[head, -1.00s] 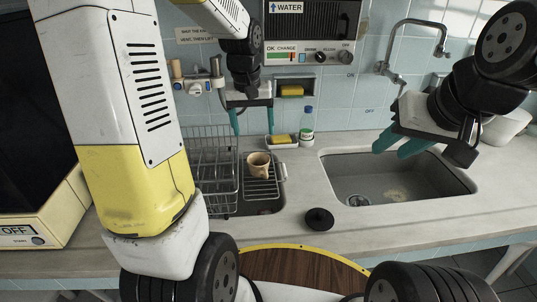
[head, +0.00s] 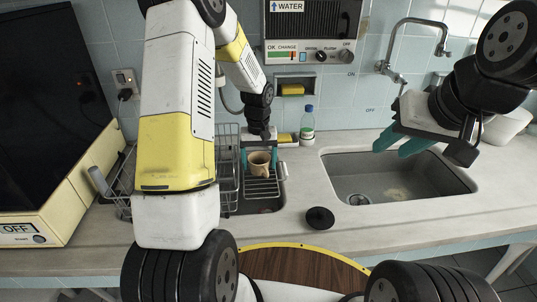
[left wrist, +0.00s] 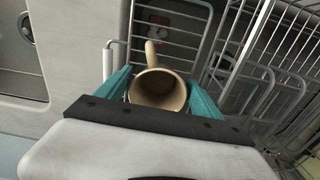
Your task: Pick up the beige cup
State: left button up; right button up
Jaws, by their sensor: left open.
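The beige cup (head: 259,161) stands upright on a small wire rack over a dark basin, left of the sink. My left gripper (head: 261,157) is over it, with one teal finger on each side of the cup. In the left wrist view the cup (left wrist: 158,90) lies between the two open fingers (left wrist: 160,92), its mouth facing the camera and its handle pointing up in the picture. I cannot tell whether the fingers touch it.
A wire dish rack (head: 228,165) stands just left of the cup. A sponge in a dish (head: 287,139) and a bottle (head: 307,125) stand behind it. A black round stopper (head: 319,217) lies on the counter before the sink (head: 380,180).

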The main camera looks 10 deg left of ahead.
pick_arm(q)
jog(key=shift+f, duration=0.45)
jog(key=shift+c, duration=0.3)
jog(key=c, duration=1.2)
jog(key=shift+o, duration=0.2)
jog(key=shift+r, duration=0.1)
